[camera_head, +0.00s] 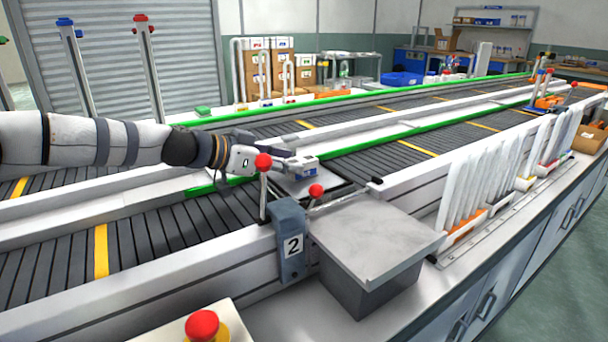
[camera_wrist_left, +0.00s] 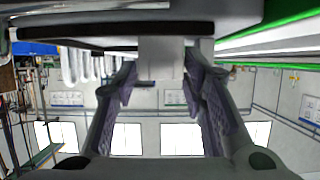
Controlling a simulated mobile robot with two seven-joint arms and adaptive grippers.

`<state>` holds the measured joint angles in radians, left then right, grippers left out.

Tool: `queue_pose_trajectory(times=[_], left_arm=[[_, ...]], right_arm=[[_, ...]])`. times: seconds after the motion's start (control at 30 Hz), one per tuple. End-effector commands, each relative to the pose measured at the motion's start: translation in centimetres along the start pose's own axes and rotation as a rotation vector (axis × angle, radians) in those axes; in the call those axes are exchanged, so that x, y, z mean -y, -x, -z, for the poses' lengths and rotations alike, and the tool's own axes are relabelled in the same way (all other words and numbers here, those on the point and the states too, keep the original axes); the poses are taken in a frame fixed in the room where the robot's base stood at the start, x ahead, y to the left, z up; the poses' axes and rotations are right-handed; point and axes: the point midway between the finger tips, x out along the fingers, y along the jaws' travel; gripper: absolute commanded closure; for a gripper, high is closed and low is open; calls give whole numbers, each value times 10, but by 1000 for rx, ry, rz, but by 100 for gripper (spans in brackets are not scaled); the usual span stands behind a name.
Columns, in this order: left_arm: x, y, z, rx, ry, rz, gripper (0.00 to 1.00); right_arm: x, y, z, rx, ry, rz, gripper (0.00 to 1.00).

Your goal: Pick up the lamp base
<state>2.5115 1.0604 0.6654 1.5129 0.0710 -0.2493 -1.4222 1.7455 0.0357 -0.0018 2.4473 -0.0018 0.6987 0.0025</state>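My left gripper (camera_head: 296,165) reaches in from the left, low over the near conveyor. A small grey-white block with a blue side (camera_head: 305,170), which may be the lamp base, is at its fingertips above a pale flat plate (camera_head: 304,188). In the left wrist view, my left gripper (camera_wrist_left: 160,92) has one finger on each side of a pale block (camera_wrist_left: 161,58), and the finger pads lie very close to its sides. I cannot tell whether they press on it. My right gripper is not in view.
A red-knobbed post (camera_head: 264,190) and a grey box marked 2 (camera_head: 291,243) stand right in front of the gripper. A grey metal block (camera_head: 370,245) is to the right, with a rack of white panels (camera_head: 480,195) beyond. The conveyor at left is clear.

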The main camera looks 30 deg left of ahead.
Motion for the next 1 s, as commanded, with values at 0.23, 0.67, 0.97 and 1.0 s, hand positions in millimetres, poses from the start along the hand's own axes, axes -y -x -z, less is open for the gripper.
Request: queue_pose_trajectory(times=[0.23,0.67,0.97,1.0], left_arm=[[0,-13,2,-3,-1,1,62],[0,-12,2,-3,-1,1,95],[0,18,19,-12,-4,4,95],[0,28,22,-15,-5,5,95]], right_arm=[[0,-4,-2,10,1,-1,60],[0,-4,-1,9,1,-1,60],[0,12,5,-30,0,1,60],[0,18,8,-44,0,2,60]])
